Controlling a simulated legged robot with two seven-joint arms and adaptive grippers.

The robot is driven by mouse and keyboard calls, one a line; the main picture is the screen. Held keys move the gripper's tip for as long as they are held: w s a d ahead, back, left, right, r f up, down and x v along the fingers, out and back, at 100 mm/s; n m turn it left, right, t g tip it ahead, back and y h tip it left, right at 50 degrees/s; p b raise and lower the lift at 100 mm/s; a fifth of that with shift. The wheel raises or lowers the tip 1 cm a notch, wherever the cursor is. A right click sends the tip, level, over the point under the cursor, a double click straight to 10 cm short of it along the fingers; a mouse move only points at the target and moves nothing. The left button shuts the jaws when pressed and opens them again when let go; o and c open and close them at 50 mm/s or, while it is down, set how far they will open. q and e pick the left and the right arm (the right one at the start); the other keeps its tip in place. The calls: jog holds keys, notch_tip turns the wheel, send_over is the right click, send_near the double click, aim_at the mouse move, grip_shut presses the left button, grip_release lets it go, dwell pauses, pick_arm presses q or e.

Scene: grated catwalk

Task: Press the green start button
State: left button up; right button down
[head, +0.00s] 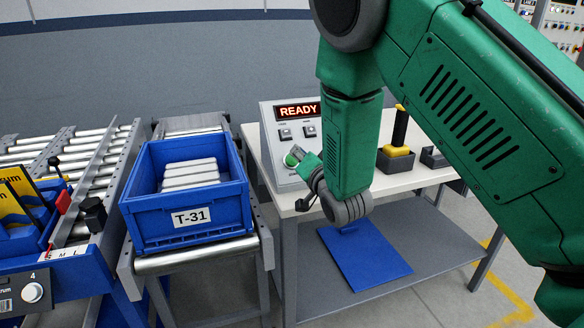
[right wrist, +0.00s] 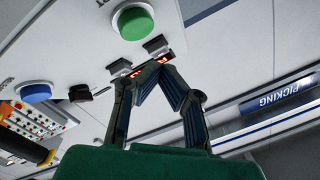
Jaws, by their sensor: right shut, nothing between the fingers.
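The green start button (head: 291,159) is on the sloped front of a grey control box (head: 283,130) whose display reads READY in red. In the right wrist view the round green button (right wrist: 133,20) is at the top, in a white ring. My right gripper (head: 302,158) is shut and empty, close beside the button in the head view. In the right wrist view its closed fingertips (right wrist: 156,66) appear below the button, with a visual gap. I cannot tell the exact distance. My left gripper is out of view.
The box stands on a light table (head: 395,182). A blue crate (head: 188,190) labelled T-31 holds pale items on a roller conveyor to the left. A blue button (right wrist: 36,92) shows in the wrist view. A yellow-and-black tool (head: 396,158) stands to the right.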

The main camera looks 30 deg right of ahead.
aim_at(294, 164)
jog(key=shift+w+d+f+b, duration=0.25)
jog(key=shift+w+f+b, duration=0.2)
jog(key=shift+w+f, duration=0.45)
jog(key=shift+f, duration=0.1)
dwell(0.8)
jog(key=shift+w+f, duration=0.15)
jog(key=shift+w, duration=0.05)
jog(key=shift+w+d+f+b, duration=0.15)
jog(key=shift+w+f+b, duration=0.4)
jog(key=shift+b, duration=0.1)
dwell(1.1)
jog(key=shift+r, duration=0.1)
dwell(0.3)
jog(key=shift+s+a+r+p, duration=0.2)
jog(key=shift+s+r+p, duration=0.55)
jog(key=shift+s+p, duration=0.1)
